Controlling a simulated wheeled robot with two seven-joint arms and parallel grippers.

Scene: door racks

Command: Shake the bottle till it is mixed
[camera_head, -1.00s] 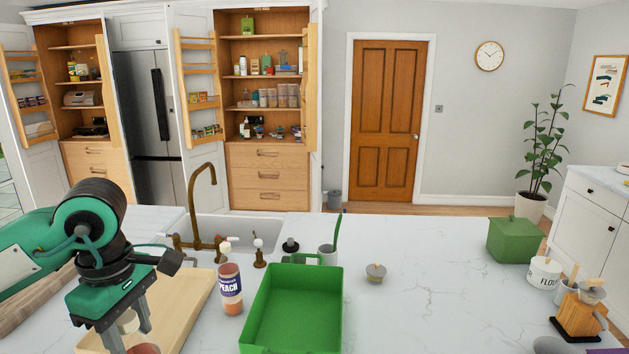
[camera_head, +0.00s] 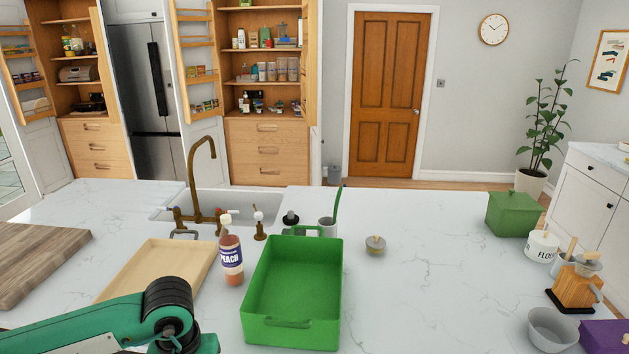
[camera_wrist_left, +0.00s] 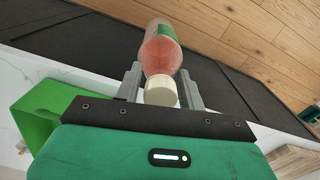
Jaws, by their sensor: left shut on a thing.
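A clear bottle with reddish contents, a white cap and a green label (camera_wrist_left: 162,50) is between the fingers of my left gripper (camera_wrist_left: 161,80) in the left wrist view. The gripper is shut on it near the cap. In that view the bottle is over the dark counter front and the wooden floor. In the head view only my left arm shows at the bottom left; the gripper and held bottle are out of frame. Another bottle, labelled PEACH (camera_head: 231,259), stands upright on the counter. My right gripper is in neither view.
A green tray (camera_head: 292,333) sits beside the PEACH bottle, with a pale wooden tray (camera_head: 158,268) to the left. The sink (camera_head: 240,201) and brass tap (camera_head: 191,175) lie behind. The counter right of the green tray is largely clear.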

